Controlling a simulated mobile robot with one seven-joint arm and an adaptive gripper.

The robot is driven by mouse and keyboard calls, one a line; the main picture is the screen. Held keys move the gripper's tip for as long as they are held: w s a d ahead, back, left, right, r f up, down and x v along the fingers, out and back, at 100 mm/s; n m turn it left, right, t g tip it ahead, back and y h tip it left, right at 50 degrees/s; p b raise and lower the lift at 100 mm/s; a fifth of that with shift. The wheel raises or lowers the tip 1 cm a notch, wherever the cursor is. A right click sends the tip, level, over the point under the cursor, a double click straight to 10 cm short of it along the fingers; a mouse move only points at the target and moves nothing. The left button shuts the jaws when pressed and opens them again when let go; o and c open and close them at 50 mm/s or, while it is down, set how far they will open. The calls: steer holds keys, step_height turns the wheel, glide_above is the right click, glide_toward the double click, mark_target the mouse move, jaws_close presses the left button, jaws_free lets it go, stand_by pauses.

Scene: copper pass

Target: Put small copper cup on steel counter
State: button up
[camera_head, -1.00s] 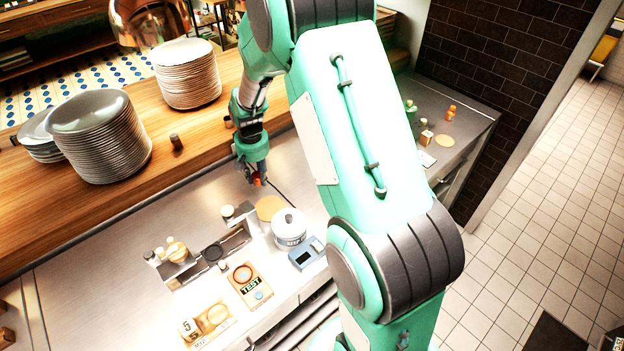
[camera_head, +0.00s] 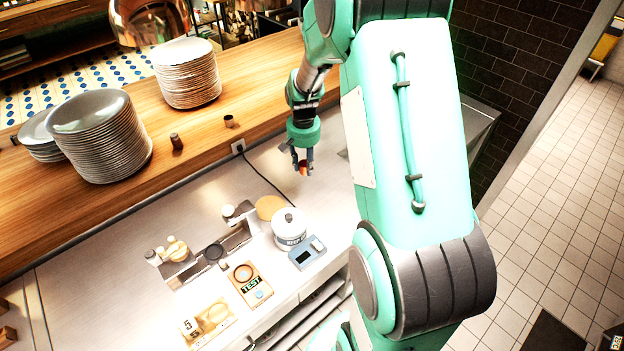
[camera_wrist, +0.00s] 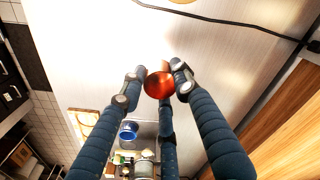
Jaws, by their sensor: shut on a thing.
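In the head view only a small reddish part of the cup (camera_head: 303,168) shows between the fingers. The bare counter surface (camera_wrist: 110,50) lies beneath the cup in the wrist view. I cannot tell the exact gap between cup and counter.
The wooden shelf (camera_head: 215,150) behind holds plate stacks (camera_head: 100,135) and small dark cups.

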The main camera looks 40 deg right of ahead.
glide_above(305, 190)
steer(key=shift+s+a+f+b, duration=0.1)
steer(key=shift+f+b, duration=0.15)
steer(key=shift+f, duration=1.3)
steer(key=shift+s+f+b, duration=0.1)
steer(key=shift+f+b, duration=0.1)
steer(key=shift+f, duration=1.35)
steer(key=shift+f, duration=0.1)
steer(key=shift+f+b, duration=0.3)
steer(key=shift+f, duration=1.5)
steer(key=shift+f, duration=0.15)
steer(key=o, duration=1.1)
steer(key=shift+o, duration=0.2)
steer(key=r, duration=0.4)
steer(key=r+p, duration=0.1)
steer(key=r, duration=0.7)
steer(key=shift+s+a+r+p, duration=0.2)
steer(key=shift+s+a+p, duration=0.1)
steer(key=shift+p, duration=0.1)
